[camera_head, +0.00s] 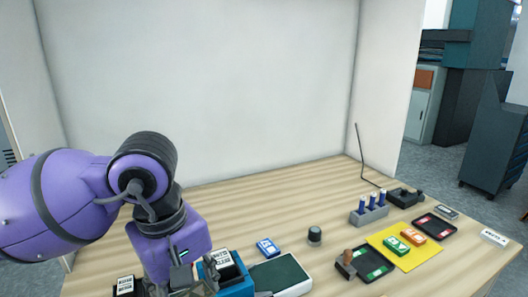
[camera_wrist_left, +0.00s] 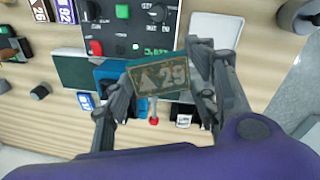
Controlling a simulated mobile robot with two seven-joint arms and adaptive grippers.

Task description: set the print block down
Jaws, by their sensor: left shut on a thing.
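The print block (camera_wrist_left: 160,78) is a flat brownish-gold piece with a teal edge, marked with a triangle and "29" in the left wrist view. My left gripper (camera_wrist_left: 163,92) is shut on it, with one finger at each side. The block appears above a blue device (camera_wrist_left: 105,76), but I cannot tell whether it touches anything below. In the head view my left gripper (camera_head: 188,280) is low at the bottom edge, beside the blue device (camera_head: 238,284). The held block cannot be made out there. My right gripper is not in view.
A dark green pad (camera_head: 280,274), a blue block (camera_head: 268,247) and a dark round knob (camera_head: 314,235) lie right of the gripper. Farther right are a yellow mat (camera_head: 428,253), black trays (camera_head: 372,270) and a grey rack (camera_head: 370,216). The wooden table behind is clear.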

